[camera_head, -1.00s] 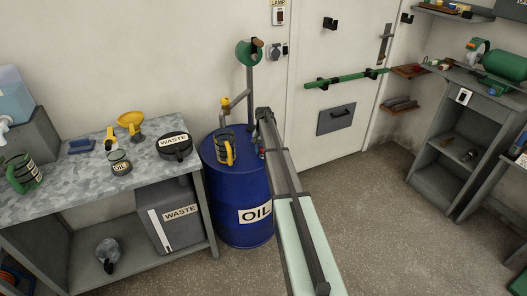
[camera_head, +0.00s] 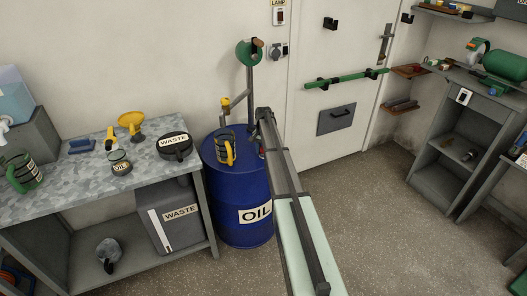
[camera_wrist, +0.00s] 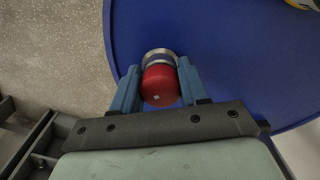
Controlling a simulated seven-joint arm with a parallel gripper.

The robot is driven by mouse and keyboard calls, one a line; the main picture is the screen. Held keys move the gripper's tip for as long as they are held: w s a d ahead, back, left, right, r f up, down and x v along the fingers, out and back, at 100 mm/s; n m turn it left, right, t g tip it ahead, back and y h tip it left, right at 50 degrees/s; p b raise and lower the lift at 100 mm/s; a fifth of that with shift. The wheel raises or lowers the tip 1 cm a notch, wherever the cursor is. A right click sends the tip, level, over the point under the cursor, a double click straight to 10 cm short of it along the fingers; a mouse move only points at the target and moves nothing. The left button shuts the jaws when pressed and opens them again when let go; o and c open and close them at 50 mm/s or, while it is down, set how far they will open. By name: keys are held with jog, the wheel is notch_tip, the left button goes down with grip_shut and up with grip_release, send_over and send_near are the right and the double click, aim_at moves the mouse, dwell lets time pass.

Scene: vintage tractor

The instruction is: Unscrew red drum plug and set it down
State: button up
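The red drum plug (camera_wrist: 160,86) is round, with a small pale mark on its face. In the wrist view it sits between the two blue fingers of my gripper (camera_wrist: 159,76), which appear to touch it on both sides. A metal ring (camera_wrist: 158,54) shows just beyond the plug, on the top of the blue drum. I cannot tell how far the plug is screwed in. In the head view my gripper (camera_head: 262,149) is at the right side of the blue oil drum's (camera_head: 235,195) top, and my arm hides most of the plug.
A yellow-and-black jug (camera_head: 227,150) stands on the drum top, left of my gripper. A pump pipe with a green wheel (camera_head: 247,53) rises behind. A workbench (camera_head: 80,182) with a funnel and containers is at left. Floor (camera_head: 375,225) is clear to the right.

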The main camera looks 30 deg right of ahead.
jog(key=shift+c, duration=0.7)
jog(key=shift+n, duration=0.8)
jog(key=shift+s+n, duration=0.1)
jog(key=shift+n, duration=0.8)
jog(key=shift+n, duration=0.9)
jog(key=shift+s+n, duration=0.1)
jog(key=shift+n, duration=0.7)
